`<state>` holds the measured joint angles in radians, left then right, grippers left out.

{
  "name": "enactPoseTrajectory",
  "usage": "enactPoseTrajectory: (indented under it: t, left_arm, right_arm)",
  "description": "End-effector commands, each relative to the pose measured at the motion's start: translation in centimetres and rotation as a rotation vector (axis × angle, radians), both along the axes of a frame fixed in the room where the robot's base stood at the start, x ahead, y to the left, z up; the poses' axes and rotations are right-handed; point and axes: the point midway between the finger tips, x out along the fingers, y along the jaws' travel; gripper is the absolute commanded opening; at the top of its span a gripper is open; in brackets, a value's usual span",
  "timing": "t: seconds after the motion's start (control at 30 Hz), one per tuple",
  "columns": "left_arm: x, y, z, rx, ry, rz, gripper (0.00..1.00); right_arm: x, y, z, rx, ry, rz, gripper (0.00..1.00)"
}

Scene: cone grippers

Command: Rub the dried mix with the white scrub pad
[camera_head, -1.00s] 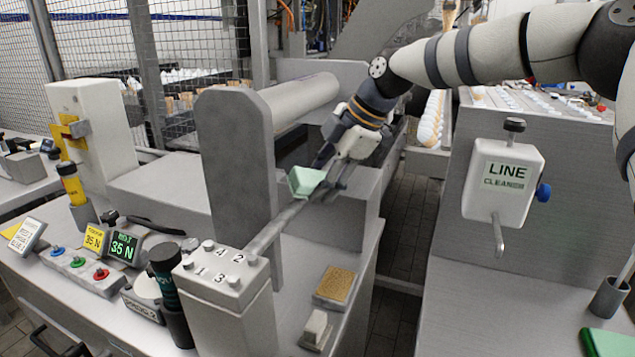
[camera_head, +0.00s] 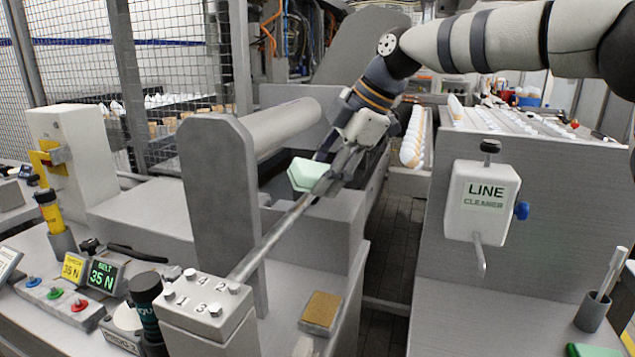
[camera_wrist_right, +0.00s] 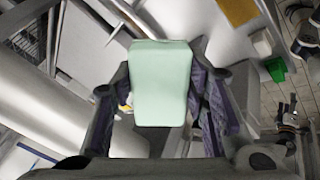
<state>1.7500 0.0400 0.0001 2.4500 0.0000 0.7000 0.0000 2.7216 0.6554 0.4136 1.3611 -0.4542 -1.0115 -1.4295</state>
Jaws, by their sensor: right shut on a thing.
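My right gripper (camera_head: 330,170) is shut on a pale green pad (camera_head: 307,174), above the grey machine behind the slanted metal rod. In the right wrist view the pad (camera_wrist_right: 162,82) sits between the two fingers. A white block (camera_head: 303,346), possibly the white scrub pad, is cut off by the bottom edge of the head view. It lies in front of a brown-yellow pad (camera_head: 321,309) on the machine's ledge. I cannot make out the dried mix. My left gripper is not in view.
An upright grey plate (camera_head: 222,200) and a pale roller (camera_head: 282,125) stand left of my gripper. The rod (camera_head: 270,238) runs below it. A white LINE CLEANER box (camera_head: 482,203) is mounted to the right. A dark gap with floor separates the two machines.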

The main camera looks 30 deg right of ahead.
Motion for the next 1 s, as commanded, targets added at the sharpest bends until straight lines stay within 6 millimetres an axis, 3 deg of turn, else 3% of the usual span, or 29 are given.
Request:
enactPoseTrajectory:
  t: [0.53, 1.0]
  left_arm:
    - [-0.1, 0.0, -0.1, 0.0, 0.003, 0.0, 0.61]
    - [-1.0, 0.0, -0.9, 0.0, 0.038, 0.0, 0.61]
  right_arm:
    - [0.1, 0.1, -0.4, -0.001, 0.003, 0.001, 0.18]
    - [2.2, 2.0, -5.5, -0.004, 0.007, -0.001, 0.18]
